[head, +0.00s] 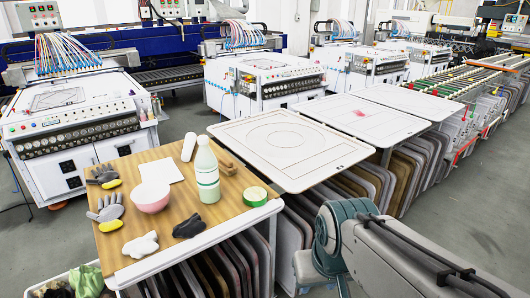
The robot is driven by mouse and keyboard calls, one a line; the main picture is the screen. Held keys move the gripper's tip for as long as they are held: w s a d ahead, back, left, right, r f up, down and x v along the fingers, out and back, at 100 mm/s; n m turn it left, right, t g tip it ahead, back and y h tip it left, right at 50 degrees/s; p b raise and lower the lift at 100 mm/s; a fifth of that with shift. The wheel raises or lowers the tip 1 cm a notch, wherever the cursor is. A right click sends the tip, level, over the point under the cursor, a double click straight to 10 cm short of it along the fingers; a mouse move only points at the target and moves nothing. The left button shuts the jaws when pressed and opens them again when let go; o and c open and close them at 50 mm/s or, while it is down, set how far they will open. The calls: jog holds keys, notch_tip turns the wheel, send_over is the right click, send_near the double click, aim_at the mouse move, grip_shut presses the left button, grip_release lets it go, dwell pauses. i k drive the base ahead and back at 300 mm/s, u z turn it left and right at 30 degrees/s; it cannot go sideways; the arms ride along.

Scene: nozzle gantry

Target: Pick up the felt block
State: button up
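No thing on the wooden-topped table (228,207) shows clearly as the felt block. A brown elongated piece (227,164) lies behind and right of the white bottle, partly hidden by it. My gripper is not in view.
The table also holds a white bottle (206,172), pink bowl (151,196), green tape roll (255,196), white sheet (161,171), grey gloves (106,210), a pale cloth (141,244) and a dark cloth (189,227).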

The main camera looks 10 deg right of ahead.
aim_at(224, 165)
jog(key=z, duration=0.05)
jog(key=i, duration=1.2)
jog(key=u, duration=0.65)
